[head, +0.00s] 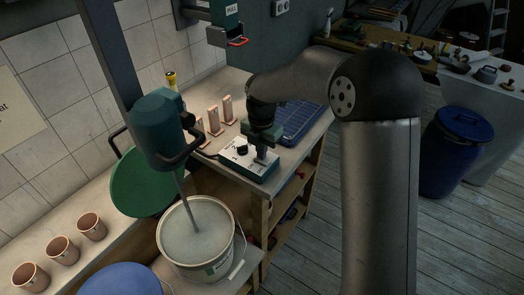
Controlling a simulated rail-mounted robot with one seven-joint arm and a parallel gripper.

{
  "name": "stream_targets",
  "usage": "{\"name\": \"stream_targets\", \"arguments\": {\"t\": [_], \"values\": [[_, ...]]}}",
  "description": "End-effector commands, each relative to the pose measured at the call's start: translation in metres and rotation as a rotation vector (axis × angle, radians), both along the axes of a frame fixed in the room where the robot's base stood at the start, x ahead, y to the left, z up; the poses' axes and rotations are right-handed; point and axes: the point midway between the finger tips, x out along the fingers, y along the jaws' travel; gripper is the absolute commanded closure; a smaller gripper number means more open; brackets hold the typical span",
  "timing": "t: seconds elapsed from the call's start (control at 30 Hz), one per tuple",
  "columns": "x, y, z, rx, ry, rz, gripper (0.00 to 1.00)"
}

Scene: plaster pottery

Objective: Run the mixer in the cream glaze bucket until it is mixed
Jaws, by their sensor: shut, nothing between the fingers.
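The mixer (158,128) is a dark green unit with black handles, hanging on a grey post. Its shaft runs down into the bucket (222,268), whose pale grey-white glaze (192,232) fills it to near the rim. A white control box (238,164) with a dark knob (241,149) sits on the bench to the right of the bucket. My gripper (262,158) points down at the right part of this box, shut and empty. I cannot tell whether it touches the box. Whether the mixer shaft is turning cannot be seen.
Copper-coloured cups (62,250) stand at the lower left. Upright tan pieces (213,121) and a dark blue tray (290,119) lie near the box. A blue barrel (455,155) stands right.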

Motion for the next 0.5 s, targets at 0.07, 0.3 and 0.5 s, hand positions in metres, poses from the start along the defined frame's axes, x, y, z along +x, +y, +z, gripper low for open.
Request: {"name": "stream_targets", "arguments": {"t": [0.07,0.3,0.5], "values": [[0.0,0.0,0.015,0.0,-0.001,0.0,1.0],[0.001,0.002,0.06,0.002,-0.006,0.001,1.0],[0.001,0.002,0.103,0.002,-0.005,0.002,1.0]]}}
